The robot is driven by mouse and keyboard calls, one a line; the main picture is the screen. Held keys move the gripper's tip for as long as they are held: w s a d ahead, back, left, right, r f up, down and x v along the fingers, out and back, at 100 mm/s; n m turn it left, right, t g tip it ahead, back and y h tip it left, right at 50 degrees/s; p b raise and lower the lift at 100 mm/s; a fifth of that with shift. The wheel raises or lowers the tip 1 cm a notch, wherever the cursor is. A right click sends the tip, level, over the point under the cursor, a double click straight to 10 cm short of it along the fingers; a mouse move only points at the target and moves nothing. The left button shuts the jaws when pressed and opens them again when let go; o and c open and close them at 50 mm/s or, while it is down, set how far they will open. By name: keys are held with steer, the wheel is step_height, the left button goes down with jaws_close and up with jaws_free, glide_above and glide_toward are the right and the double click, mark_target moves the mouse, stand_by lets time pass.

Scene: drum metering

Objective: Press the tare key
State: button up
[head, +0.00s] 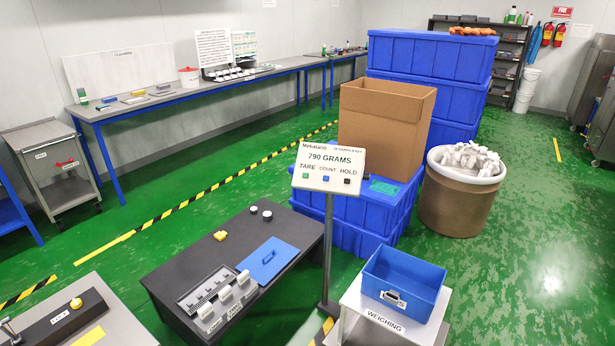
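The scale's white display panel (329,167) stands on a grey post near the middle of the head view and reads 790 GRAMS. The tare key (306,176) is a small green square under the word TARE, at the panel's left. A blue key (326,179) sits under COUNT and a black key (347,181) under HOLD. No finger or tool touches the panel face. The blue bin (404,281) stands on the platform marked WEIGHING (384,319), right of the post; its visible inside looks empty. My gripper is not in view.
A dark table (180,265) with a grey slotted tray and a blue clipboard-like plate stands left of the post. Stacked blue crates (350,222), an open cardboard box (385,118) and a brown drum (455,205) stand behind.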

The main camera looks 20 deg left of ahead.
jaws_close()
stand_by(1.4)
